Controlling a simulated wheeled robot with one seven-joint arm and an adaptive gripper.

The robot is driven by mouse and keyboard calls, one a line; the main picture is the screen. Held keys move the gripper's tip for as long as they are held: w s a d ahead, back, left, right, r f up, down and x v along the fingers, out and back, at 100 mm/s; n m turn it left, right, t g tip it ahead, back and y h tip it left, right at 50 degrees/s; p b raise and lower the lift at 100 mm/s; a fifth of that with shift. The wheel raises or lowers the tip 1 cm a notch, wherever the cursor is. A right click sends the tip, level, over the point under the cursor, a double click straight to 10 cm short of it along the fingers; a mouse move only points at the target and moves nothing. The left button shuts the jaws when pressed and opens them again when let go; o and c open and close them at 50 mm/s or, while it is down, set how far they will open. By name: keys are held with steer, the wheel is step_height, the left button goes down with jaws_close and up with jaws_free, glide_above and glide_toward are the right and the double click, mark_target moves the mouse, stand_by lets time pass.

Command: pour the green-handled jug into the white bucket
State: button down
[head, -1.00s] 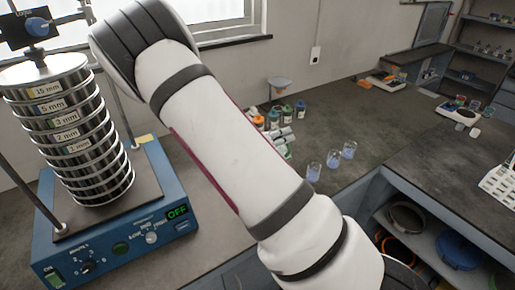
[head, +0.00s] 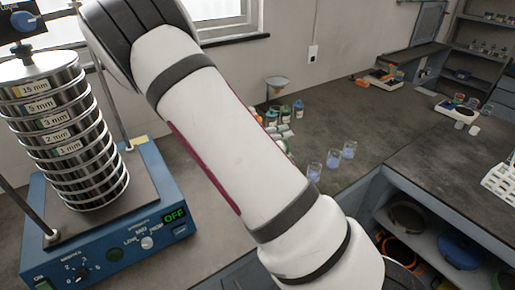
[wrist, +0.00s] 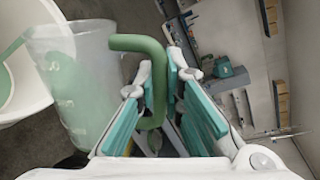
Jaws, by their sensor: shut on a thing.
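The translucent jug (wrist: 80,85) is in the wrist view, left of my gripper, with raised marks on its wall. Its green handle (wrist: 140,44) bends between the fingers. My gripper (wrist: 161,80) is shut on this handle. The white bucket (wrist: 42,88) shows at the left edge of the wrist view, beside the jug's mouth end. Something pale green shows inside the bucket's rim; I cannot tell whether liquid is flowing. In the head view my arm covers the middle, and I cannot see gripper, jug or bucket there.
A sieve shaker (head: 110,235) with a stack of sieves (head: 65,130) stands left on the bench. Several bottles (head: 285,113) and clear cups with bluish contents (head: 348,150) stand beyond my arm. A funnel (head: 278,84) stands behind. The right bench (head: 440,170) has bare room.

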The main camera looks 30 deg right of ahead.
steer(key=shift+w+f+n+g+b, duration=0.15)
steer(key=shift+w+n+g+b, duration=0.15)
steer(key=shift+w+n+b, duration=0.55)
stand_by(0.7)
steer(key=shift+w+r, duration=0.2)
steer(key=shift+w, duration=0.3)
steer(key=shift+w+a+r+n+b, duration=0.1)
steer(key=shift+w+r+n+b, duration=0.2)
steer(key=shift+w+n+b, duration=0.4)
steer(key=shift+w, duration=0.3)
steer(key=shift+w+f+n, duration=0.2)
steer(key=shift+w+n, duration=0.05)
